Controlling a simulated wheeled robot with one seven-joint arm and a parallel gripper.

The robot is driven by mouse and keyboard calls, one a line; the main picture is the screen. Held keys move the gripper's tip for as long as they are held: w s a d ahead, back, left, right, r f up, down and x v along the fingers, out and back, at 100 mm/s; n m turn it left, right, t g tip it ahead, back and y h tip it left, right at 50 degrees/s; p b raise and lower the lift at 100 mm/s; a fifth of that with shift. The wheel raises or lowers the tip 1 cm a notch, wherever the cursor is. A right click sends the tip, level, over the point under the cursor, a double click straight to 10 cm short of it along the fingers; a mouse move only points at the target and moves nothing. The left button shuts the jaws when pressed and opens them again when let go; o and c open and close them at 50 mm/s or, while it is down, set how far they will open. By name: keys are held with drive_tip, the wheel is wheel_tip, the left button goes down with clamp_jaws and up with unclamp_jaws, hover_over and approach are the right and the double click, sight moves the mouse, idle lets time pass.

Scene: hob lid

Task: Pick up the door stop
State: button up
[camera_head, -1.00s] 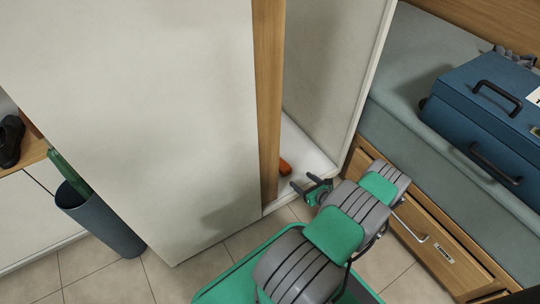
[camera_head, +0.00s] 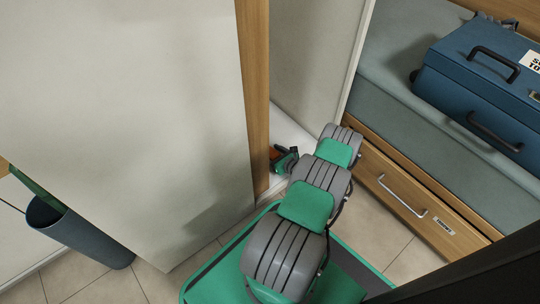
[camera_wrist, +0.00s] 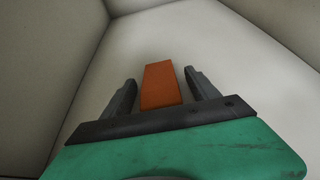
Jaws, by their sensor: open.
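The door stop (camera_wrist: 160,84) is a small orange block lying on the pale floor of the cabinet compartment. In the wrist view it sits between the two dark fingers of my gripper (camera_wrist: 160,88), with a gap on each side. The fingers are open and do not appear to touch it. In the head view my gripper (camera_head: 278,155) is inside the cabinet's lower opening, and only a bit of the orange door stop (camera_head: 276,153) shows beside it.
The cabinet's wooden edge (camera_head: 254,100) and large pale door (camera_head: 120,100) stand left of my arm. A pale side wall (camera_head: 358,50) rises to the right. A wooden drawer (camera_head: 395,190) with a metal handle, a bench and a blue case (camera_head: 485,90) are further right. A bin (camera_head: 80,232) stands at lower left.

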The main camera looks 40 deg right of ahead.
drive_tip(key=shift+c, duration=0.2)
drive_tip(key=c, duration=1.4)
drive_tip(key=shift+c, duration=0.3)
drive_tip(key=shift+r, duration=0.15)
